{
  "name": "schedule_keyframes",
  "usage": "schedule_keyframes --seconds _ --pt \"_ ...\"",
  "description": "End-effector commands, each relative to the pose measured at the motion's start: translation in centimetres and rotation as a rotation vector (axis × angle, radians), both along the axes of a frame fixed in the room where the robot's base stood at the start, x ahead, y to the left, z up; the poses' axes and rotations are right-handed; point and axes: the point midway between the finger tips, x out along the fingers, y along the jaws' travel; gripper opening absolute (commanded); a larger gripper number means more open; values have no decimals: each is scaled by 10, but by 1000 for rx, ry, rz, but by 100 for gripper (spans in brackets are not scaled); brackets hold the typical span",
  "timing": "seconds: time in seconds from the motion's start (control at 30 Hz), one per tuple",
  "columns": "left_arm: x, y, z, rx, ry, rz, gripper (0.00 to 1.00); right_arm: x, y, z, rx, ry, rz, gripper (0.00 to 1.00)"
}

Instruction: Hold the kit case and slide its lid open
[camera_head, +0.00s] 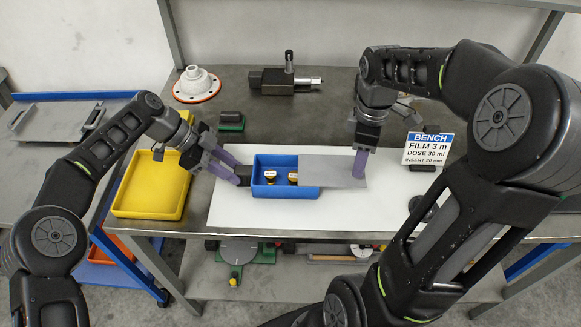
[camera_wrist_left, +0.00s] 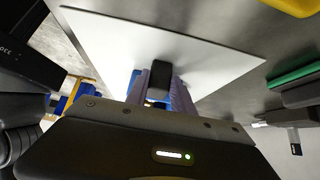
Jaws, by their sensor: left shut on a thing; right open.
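The blue kit case (camera_head: 285,161) sits on the white mat, and small yellow-capped items (camera_head: 269,175) show inside its open left part. Its grey lid (camera_head: 333,173) is slid to the right and sticks out well past the case's right side. My left gripper (camera_head: 241,175) is shut on the dark handle (camera_head: 245,170) at the case's left end; the handle also shows between the fingers in the left wrist view (camera_wrist_left: 161,72). My right gripper (camera_head: 360,162) is open with its purple fingers at the lid's right part; whether they touch it is unclear.
A yellow tray (camera_head: 118,187) stands left of the white mat (camera_head: 234,215). A bench sign (camera_head: 428,149) stands at the right. A white flanged part (camera_head: 197,84), a dark tool (camera_head: 285,80) and a green-based block (camera_head: 231,122) lie behind. The mat's front is clear.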

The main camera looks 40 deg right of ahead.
Motion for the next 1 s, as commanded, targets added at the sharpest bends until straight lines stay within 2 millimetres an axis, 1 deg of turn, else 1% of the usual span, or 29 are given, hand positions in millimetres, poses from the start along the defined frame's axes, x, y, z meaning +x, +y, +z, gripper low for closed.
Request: schedule_keyframes --seconds 0.17,0.4,0.5,0.6,0.77,1.0 --pt "0 0 -1 1 -1 -1 0 1 0 24 -2 -5 1 46" --pt "-1 0 -1 0 0 -1 0 1 -1 74 -3 -5 0 46" --pt "-1 0 -1 0 1 -2 0 1 0 92 -2 -4 0 46" --pt "-1 0 -1 0 1 -2 0 1 0 105 -2 -3 0 46" --pt "-1 -1 -1 0 1 -2 0 0 0 115 0 -1 0 46" --pt "-1 -1 -1 -1 2 -2 0 0 0 115 0 0 0 46"
